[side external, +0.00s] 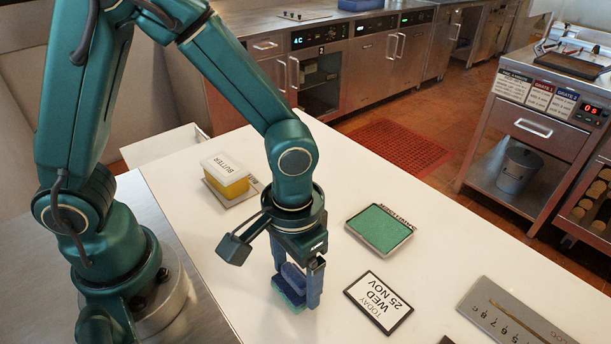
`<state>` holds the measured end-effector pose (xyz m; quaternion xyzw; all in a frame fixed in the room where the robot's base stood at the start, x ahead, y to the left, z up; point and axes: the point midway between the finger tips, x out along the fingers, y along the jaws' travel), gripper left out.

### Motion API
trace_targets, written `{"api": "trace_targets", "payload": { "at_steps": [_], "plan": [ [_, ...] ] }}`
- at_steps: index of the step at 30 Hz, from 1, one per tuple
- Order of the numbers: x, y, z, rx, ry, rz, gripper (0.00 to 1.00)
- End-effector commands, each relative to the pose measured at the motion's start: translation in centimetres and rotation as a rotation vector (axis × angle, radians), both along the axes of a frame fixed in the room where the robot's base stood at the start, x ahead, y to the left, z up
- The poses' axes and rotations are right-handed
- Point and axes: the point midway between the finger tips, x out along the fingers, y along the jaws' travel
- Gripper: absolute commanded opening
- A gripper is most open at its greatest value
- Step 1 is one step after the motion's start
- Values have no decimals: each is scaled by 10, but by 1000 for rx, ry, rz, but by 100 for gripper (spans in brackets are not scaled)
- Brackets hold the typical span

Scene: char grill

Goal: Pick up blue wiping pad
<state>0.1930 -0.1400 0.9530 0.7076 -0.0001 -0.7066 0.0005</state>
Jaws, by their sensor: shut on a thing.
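The blue wiping pad (289,292) is in the side external view, near the middle of the white table. It looks like a small block, dark blue on top with a lighter blue-teal lower part. My gripper (300,283) points down over it and is shut on it, with a finger on either side. The fingers hide part of the pad. I cannot tell whether the pad's underside touches the table.
A green pad in a tray (380,229) lies to the right of my gripper. A date sign (378,302) lies in front of it. A butter box (226,176) stands at the back left. A grey numbered plate (512,318) lies at the front right. White table (330,165) is clear behind.

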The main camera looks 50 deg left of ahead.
Motion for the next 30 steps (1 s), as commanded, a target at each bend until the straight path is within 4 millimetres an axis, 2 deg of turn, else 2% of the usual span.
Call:
{"api": "trace_targets", "payload": {
  "at_steps": [5, 11, 24, 30],
  "plan": [
    [1, -1, 12, -2, -5, 0, 17],
    [1, -1, 40, -3, -6, -1, 17],
    [8, 82, 87, 0, -4, 10, 17],
    [10, 105, 101, 1, -1, 5, 17]
  ]
}}
